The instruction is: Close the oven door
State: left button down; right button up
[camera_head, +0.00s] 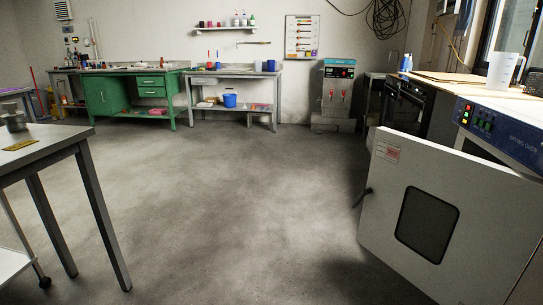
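The drying oven (500,125) stands at the right edge, with a blue control panel with lit buttons on its upper front. Its white door (390,222) stands open, swung out into the room. The door has a dark window, a red-and-white label and a dark handle (362,197) on its left, free edge. The hinge side is toward the lower right. The oven's inside is hidden behind the door. Neither of my grippers is in view.
A metal table (50,150) stands at the left front, with a small metal object on top. A green workbench (132,97), a grey table and a dispenser (337,85) line the back wall. The concrete floor (215,190) in the middle is clear up to the door.

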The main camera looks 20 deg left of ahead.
aim_at(463, 229)
jog(key=u, duration=2.7)
jog(key=i, duration=0.1)
jog(key=z, duration=2)
jog(key=i, duration=1.1)
jog(key=z, duration=1.25)
jog(key=i, duration=0.85)
jog(key=z, duration=0.9)
